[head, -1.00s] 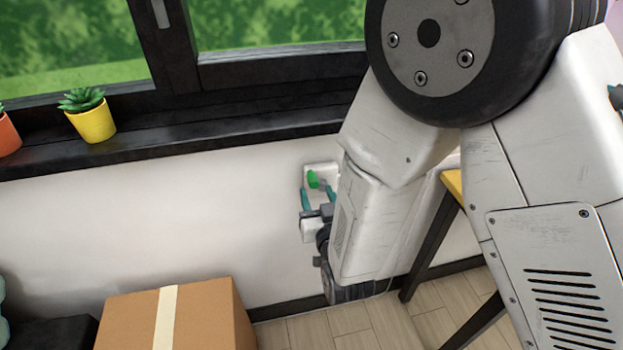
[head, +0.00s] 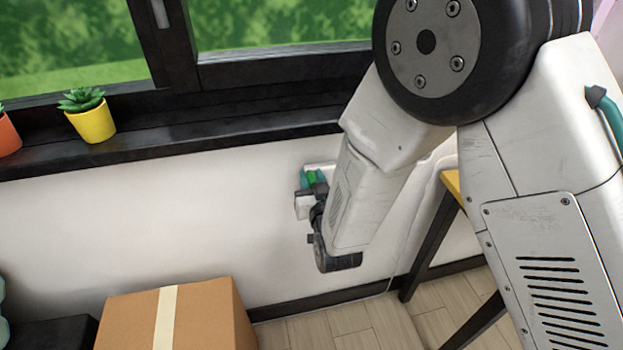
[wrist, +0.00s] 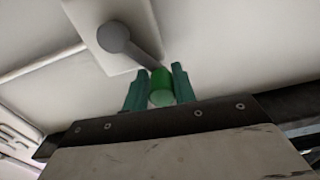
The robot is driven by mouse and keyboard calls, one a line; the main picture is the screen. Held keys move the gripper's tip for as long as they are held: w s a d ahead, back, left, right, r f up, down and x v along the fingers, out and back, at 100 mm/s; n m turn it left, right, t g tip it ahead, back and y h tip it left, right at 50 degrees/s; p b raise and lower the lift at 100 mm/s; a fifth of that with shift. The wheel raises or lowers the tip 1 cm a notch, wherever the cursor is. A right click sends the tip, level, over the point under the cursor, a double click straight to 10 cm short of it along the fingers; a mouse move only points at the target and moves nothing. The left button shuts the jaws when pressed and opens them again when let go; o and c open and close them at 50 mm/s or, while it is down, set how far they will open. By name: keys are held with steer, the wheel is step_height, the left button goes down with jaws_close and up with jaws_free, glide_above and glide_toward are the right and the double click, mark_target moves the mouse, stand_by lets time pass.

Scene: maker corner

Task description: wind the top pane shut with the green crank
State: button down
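The green crank is on a pale plate on the white wall below the window. Its green handle (head: 312,176) shows small in the head view, and its grey hub and arm (wrist: 117,38) show in the wrist view. My gripper (wrist: 160,84) has its teal fingers on either side of the green knob (wrist: 161,86), close against it, and looks shut on it. In the head view my gripper (head: 312,180) partly hides the crank. Part of the window's dark frame (head: 180,50) shows at the top; whether the top pane is open is out of view.
A yellow pot with a succulent (head: 93,122) and an orange pot (head: 8,134) stand on the dark sill (head: 200,142). A taped cardboard box (head: 205,315) is on the floor below. A yellow-topped table (head: 450,182) stands to the right, close to my arm.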

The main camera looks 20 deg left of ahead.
steer(key=shift+s+a+f+n, duration=0.2)
steer(key=shift+a+f+n, duration=0.05)
steer(key=shift+n, duration=0.35)
steer(key=shift+s+a+f+n, duration=0.15)
steer(key=shift+a+f+n, duration=0.05)
steer(key=shift+n, duration=0.4)
steer(key=c, duration=1.2)
jaws_free()
steer(key=shift+s+d, duration=0.1)
steer(key=v, duration=0.7)
steer(key=shift+s, duration=0.3)
steer(key=shift+d, duration=0.15)
